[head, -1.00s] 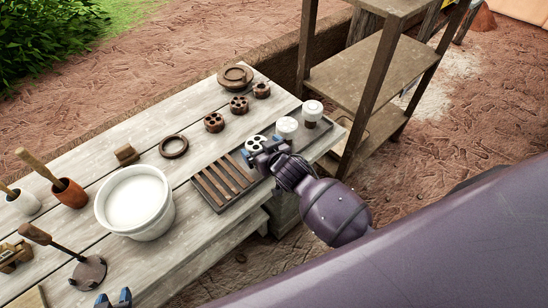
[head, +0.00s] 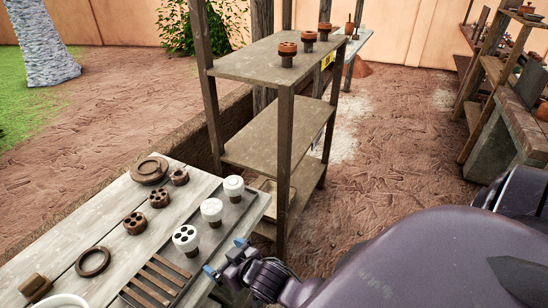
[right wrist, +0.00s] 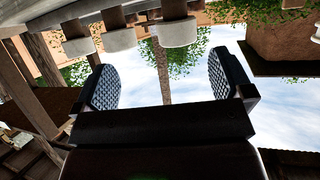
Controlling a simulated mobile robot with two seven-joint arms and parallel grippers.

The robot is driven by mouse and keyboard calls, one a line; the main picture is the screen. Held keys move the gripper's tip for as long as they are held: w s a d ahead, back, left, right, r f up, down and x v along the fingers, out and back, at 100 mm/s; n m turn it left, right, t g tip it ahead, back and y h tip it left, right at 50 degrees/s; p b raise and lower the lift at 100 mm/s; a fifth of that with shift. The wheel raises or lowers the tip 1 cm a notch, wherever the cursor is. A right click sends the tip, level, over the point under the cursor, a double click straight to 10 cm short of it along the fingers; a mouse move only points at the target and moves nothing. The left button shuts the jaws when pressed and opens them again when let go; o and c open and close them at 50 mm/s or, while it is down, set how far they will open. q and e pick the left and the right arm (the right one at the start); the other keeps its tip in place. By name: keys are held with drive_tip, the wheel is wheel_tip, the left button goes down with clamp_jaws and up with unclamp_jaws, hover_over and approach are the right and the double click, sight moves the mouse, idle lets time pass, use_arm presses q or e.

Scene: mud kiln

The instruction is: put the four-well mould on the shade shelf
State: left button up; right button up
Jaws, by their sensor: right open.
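The four-well mould (head: 186,236) is a white, short cup with dark holes in its top. In the head view it stands upright on the tray at the table's right edge, beyond the slats. My right gripper (head: 225,257) is open and empty, just right of the mould and apart from it. In the right wrist view the open fingers (right wrist: 163,82) have nothing between them, and pale mould bodies show above them. The shade shelf, a wooden rack (head: 262,134), stands beyond the table, its middle board bare. My left gripper is out of view.
Two other white moulds (head: 212,210) (head: 233,187) stand in line behind it on the tray (head: 225,233). Brown moulds (head: 135,223) and a ring (head: 93,262) lie left on the table. Three brown pieces (head: 288,54) stand on the rack's top board. Rack posts (head: 283,165) border the openings.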

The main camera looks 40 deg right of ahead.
drive_tip(key=shift+o, duration=0.2)
drive_tip(key=s+d+f+h, duration=0.1)
drive_tip(key=s+d+f, duration=0.1)
drive_tip(key=s, duration=0.4)
drive_tip(key=s+d+f+g, duration=0.1)
drive_tip(key=s+d+f, duration=0.2)
drive_tip(key=s, duration=0.4)
drive_tip(key=shift+s+d+h, duration=0.2)
drive_tip(key=shift+d+h, duration=0.2)
drive_tip(key=shift+d, duration=0.5)
drive_tip(key=t+y, duration=0.1)
drive_tip(key=y, duration=0.1)
approach(186, 237)
drive_tip(key=x, duration=0.6)
drive_tip(key=shift+d+f+b, duration=0.1)
drive_tip(key=shift+f+b, duration=0.2)
drive_tip(key=shift+x, duration=2.65)
drive_tip(key=shift+s+f, duration=0.1)
drive_tip(key=shift+f, duration=0.1)
drive_tip(key=shift+d, duration=0.1)
